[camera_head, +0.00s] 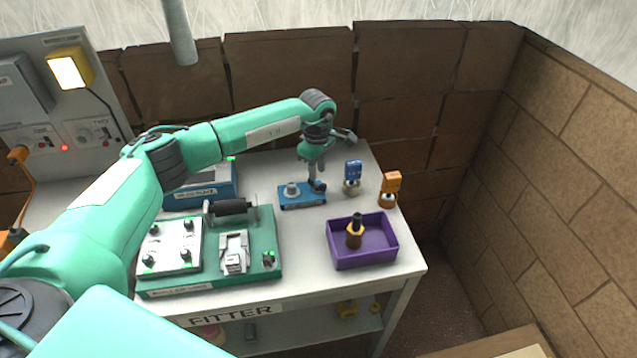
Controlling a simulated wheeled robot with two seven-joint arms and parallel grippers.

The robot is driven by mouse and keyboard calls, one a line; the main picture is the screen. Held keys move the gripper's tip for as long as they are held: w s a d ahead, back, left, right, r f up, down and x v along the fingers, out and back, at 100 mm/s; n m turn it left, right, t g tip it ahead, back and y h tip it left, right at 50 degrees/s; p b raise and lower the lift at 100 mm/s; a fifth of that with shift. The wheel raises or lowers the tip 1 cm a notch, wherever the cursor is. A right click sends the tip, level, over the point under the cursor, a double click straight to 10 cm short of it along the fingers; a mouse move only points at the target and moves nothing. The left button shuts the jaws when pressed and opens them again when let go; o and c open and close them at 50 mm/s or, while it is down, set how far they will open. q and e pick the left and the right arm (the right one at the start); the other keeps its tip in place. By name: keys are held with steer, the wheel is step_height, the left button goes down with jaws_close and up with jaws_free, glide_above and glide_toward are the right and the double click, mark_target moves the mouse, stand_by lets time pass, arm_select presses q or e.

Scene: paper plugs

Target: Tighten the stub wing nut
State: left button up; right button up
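A small blue block (314,198) lies on the white bench top, behind the purple tray. A grey round part (292,190) stands on it, which may be the stub with its wing nut; the wings are too small to make out. My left gripper (317,186) points down at the right part of the blue block, to the right of the grey part. Its fingers are small and dark here, so I cannot tell whether they are open or whether they touch anything. My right gripper is not in view.
A purple tray (385,259) holds a brass and black fitting (354,232). Blue (352,173) and orange (391,184) pieces stand at the bench's right. A green board (266,228) with a black roller (230,207) fills the front left. A blue box (228,176) sits behind my arm.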

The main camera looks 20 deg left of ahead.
mark_target(317, 181)
arm_select(q)
steer(key=shift+f+b, duration=1.75)
steer(key=shift+f, duration=0.25)
steer(key=shift+c, duration=0.5)
jaws_close()
